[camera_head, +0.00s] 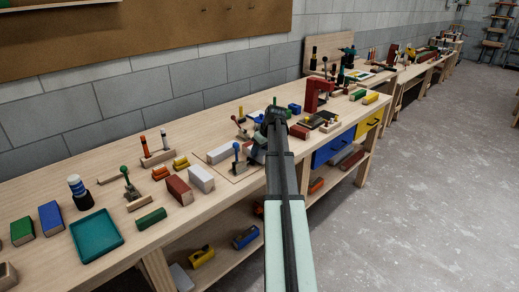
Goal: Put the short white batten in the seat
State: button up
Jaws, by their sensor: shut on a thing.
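My gripper (257,152) is low over the middle of the bench, at the right end of a thin pale board. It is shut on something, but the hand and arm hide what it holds. One white batten (201,178) lies beside a dark red block, at the board's front left edge. Another white batten (220,154) lies on the board, just left of my gripper. I cannot make out the seat clearly; the pale board (207,160) is partly hidden by my arm.
The bench's front edge is close to the battens.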

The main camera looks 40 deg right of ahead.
jog(key=shift+f, duration=0.4)
jog(key=o, duration=1.1)
jog(key=shift+r, duration=0.45)
jog(key=v, duration=1.2)
jog(key=shift+r, duration=0.15)
